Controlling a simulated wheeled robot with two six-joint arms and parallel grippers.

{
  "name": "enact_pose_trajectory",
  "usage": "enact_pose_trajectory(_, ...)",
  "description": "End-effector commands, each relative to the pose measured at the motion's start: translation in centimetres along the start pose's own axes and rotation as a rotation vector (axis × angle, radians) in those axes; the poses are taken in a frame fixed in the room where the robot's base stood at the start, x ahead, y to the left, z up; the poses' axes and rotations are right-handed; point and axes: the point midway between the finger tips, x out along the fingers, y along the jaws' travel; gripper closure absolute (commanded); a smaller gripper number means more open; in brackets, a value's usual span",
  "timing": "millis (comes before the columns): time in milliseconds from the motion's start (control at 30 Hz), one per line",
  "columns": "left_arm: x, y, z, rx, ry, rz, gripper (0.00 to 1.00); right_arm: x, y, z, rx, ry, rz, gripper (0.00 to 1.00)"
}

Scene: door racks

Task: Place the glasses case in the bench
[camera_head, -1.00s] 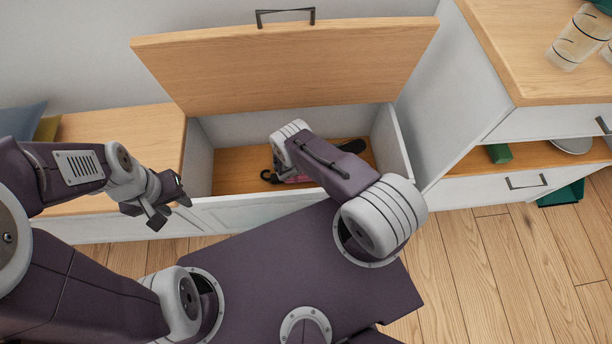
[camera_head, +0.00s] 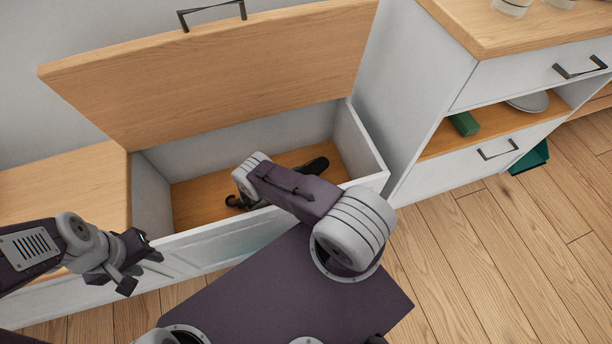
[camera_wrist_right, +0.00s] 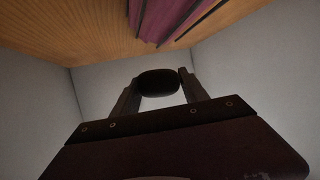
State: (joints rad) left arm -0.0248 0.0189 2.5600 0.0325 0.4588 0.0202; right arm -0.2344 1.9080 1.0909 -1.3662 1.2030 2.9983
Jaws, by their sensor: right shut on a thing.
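The bench (camera_head: 222,240) stands with its lid (camera_head: 215,75) raised, its compartment open. My right arm reaches over the front wall into it. In the right wrist view my right gripper (camera_wrist_right: 158,84) is shut on a dark, rounded thing, seemingly the end of the glasses case (camera_wrist_right: 157,78), inside the pale-walled compartment. In the head view a black elongated thing (camera_head: 316,165), likely the same case, shows past my arm; whether it touches the floor I cannot tell. My left gripper (camera_head: 143,266) is open and empty outside, near the bench's front left.
A pink-purple striped thing (camera_wrist_right: 175,20) is inside the bench in the right wrist view. A white cabinet (camera_head: 405,90) stands to the right, with a green box (camera_head: 464,123) on its shelf.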

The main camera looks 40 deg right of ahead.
Motion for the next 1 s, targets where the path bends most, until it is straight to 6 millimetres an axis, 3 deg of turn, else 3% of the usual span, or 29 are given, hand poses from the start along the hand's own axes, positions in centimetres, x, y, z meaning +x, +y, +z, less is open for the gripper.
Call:
enact_pose_trajectory(367, 0.8, 0.0, 0.1, 0.000, 0.000, 0.000, 0.64, 0.4, 0.0, 0.9, 0.000, 0.000, 0.000, 0.90)
enact_pose_trajectory(400, 0.8, 0.0, 0.1, 0.000, 0.000, 0.000, 0.64, 0.4, 0.0, 0.9, 0.000, 0.000, 0.000, 0.46)
enact_pose_trajectory(467, 0.8, 0.0, 0.1, 0.000, 0.000, 0.000, 0.64, 0.4, 0.0, 0.9, 0.000, 0.000, 0.000, 0.29)
enact_pose_trajectory(500, 0.8, 0.0, 0.1, 0.000, 0.000, 0.000, 0.64, 0.4, 0.0, 0.9, 0.000, 0.000, 0.000, 0.27)
enact_pose_trajectory(833, 0.0, 0.0, 0.0, 0.000, 0.000, 0.000, 0.64, 0.0, 0.0, 0.1, 0.000, 0.000, 0.000, 0.27)
enact_pose_trajectory(900, -0.9, 0.0, -0.1, 0.000, 0.000, 0.000, 0.64, -0.7, -0.1, -0.9, -0.001, 0.000, -0.002, 0.27)
enact_pose_trajectory(1000, -1.6, 0.0, -0.2, 0.000, 0.000, 0.000, 0.64, -3.1, -0.1, -0.6, -0.001, -0.001, -0.006, 0.27)
